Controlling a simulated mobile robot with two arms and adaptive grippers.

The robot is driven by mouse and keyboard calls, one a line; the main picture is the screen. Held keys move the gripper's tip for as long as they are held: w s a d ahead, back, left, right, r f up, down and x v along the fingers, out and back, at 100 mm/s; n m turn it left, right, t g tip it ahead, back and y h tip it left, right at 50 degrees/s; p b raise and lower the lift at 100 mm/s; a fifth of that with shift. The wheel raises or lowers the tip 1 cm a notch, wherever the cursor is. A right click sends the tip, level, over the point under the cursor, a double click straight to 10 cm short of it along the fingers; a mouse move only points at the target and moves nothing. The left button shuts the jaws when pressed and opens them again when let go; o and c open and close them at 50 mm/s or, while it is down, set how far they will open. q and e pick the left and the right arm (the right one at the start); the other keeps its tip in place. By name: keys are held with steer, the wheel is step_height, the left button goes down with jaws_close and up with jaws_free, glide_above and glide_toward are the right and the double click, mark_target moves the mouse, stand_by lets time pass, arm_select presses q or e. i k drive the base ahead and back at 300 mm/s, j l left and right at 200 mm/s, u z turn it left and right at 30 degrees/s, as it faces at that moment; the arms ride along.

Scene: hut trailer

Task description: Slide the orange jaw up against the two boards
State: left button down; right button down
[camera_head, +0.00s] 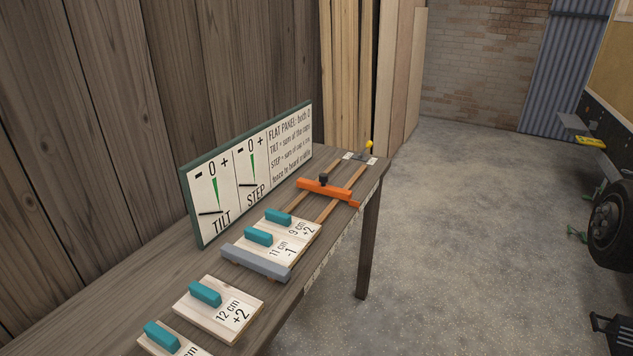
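The orange jaw (325,189) with a black knob (323,180) on top lies across two brown rails (343,193) on the bench. Two pale boards with teal handles lie side by side on the rails, the "9 cm +2" board (306,231) and the "11 cm -1" board (262,251). The 11 cm board is against the grey fixed jaw (256,262). A gap with bare rail shows between the orange jaw and the 9 cm board. Neither of my grippers shows in this view.
A green-framed sign (250,165) with TILT and STEP dials stands along the wall side. The "12 cm +2" board (219,309) and a partly cut-off board (172,341) lie nearer on the bench (122,296). Open concrete floor (460,230) is to the right.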

mark_target(322, 188)
steer(key=i+l+u, duration=0.25)
steer(key=u, duration=0.2)
steer(key=i+l+u, duration=0.15)
steer(key=l+u, duration=0.25)
steer(key=i+l, duration=0.15)
steer(key=l, duration=0.2)
steer(key=i+l+u, duration=0.1)
steer(key=l, duration=0.25)
steer(key=i+l, duration=0.25)
steer(key=i+l+u, duration=0.1)
steer(key=l, duration=0.4)
steer(key=i+l+u, duration=0.1)
steer(key=l, duration=0.25)
steer(key=i+l, duration=0.2)
steer(key=l, duration=0.2)
steer(key=i+l+u, duration=0.1)
steer(key=l, duration=0.25)
steer(key=i+l, duration=0.15)
steer(key=l, duration=0.25)
steer(key=j, duration=0.65)
